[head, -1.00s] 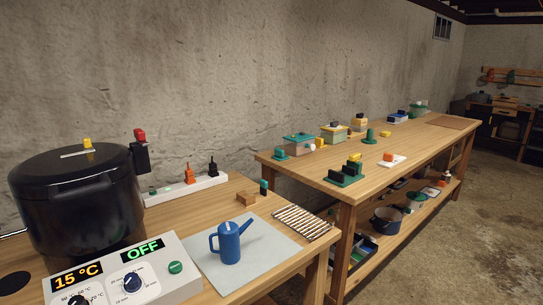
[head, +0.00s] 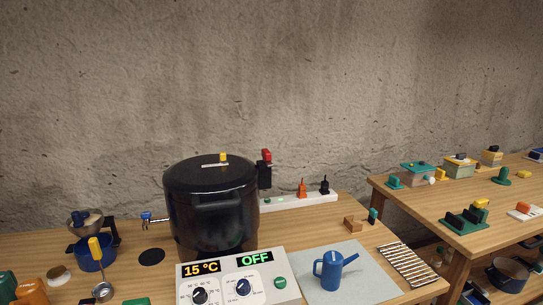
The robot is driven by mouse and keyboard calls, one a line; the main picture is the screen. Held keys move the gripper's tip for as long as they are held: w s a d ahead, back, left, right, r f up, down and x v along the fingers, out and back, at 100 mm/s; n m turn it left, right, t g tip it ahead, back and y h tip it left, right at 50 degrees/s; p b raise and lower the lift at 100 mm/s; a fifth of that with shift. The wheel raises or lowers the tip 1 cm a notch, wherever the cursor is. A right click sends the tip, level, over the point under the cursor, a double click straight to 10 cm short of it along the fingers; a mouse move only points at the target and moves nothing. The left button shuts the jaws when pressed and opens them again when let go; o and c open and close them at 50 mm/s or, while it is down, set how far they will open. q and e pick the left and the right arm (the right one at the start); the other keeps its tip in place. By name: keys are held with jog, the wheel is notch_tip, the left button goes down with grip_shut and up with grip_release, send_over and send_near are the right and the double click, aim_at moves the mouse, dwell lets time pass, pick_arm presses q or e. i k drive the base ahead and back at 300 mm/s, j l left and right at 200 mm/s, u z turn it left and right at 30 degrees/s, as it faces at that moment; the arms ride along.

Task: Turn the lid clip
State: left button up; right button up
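The large black canner pot (head: 212,205) stands on the wooden bench in the middle of the head view, with its dark lid (head: 195,172) on. A yellow knob (head: 223,157) on a pale bar sits on top of the lid. A red-topped black clip (head: 265,168) stands upright at the pot's right rim; I cannot tell whether it is the lid clip or whether it is fastened. Neither of my grippers is in view.
The control panel (head: 240,281) in front of the pot reads 15 °C and OFF. A blue watering can (head: 331,271) stands on a pale mat, with a wire rack (head: 408,264) to its right. A white power strip (head: 312,197) lies behind. A blue pot (head: 92,262) stands at left.

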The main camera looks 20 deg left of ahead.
aim_at(266, 155)
jog(key=i+l, duration=0.15)
jog(key=i, duration=0.2)
jog(key=i+u, duration=0.1)
jog(key=u, duration=0.4)
jog(key=i+l+u, duration=0.1)
jog(key=u, duration=0.4)
jog(key=l+u, duration=0.15)
jog(key=u, duration=0.35)
jog(key=i, duration=0.05)
